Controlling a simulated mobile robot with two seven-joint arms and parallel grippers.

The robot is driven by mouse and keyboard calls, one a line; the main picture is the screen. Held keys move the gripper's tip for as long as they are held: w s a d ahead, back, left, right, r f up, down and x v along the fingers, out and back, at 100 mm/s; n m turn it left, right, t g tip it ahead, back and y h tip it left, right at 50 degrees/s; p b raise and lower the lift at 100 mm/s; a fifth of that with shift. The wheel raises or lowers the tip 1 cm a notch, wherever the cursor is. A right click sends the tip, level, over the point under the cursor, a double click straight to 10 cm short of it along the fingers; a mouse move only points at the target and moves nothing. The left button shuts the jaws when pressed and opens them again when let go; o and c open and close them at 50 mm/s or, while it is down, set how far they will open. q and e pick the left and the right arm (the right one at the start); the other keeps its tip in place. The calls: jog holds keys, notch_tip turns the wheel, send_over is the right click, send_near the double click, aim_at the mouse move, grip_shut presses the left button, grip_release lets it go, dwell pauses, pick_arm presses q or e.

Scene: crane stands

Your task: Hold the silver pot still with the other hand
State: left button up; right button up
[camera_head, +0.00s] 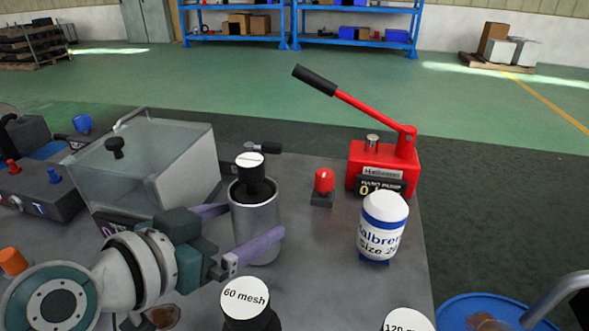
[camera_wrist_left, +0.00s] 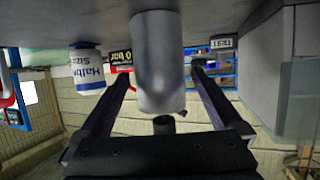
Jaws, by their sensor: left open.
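The silver pot (camera_head: 257,222) stands upright on the grey tabletop, with a black cylinder with a white top (camera_head: 250,178) inside its mouth. My left gripper (camera_head: 255,218) comes in from the left and is open, one purple finger on the far side of the pot and one on the near side. In the left wrist view, which is upside down, the pot (camera_wrist_left: 158,62) sits between the two spread fingers (camera_wrist_left: 161,75), with visible gaps on both sides. My right gripper is not in view.
A glass-sided box (camera_head: 150,160) stands left of the pot. Right of it are a red button (camera_head: 323,181), a white Halbren jar (camera_head: 383,226) and a red hand pump (camera_head: 384,165). A black 60 mesh container (camera_head: 247,300) stands in front.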

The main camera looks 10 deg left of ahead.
pick_arm(q)
jog(key=shift+b+x, duration=0.3)
jog(key=shift+x, duration=1.2)
jog(key=shift+c, duration=0.2)
jog(key=c, duration=1.5)
jog(key=shift+o, duration=0.2)
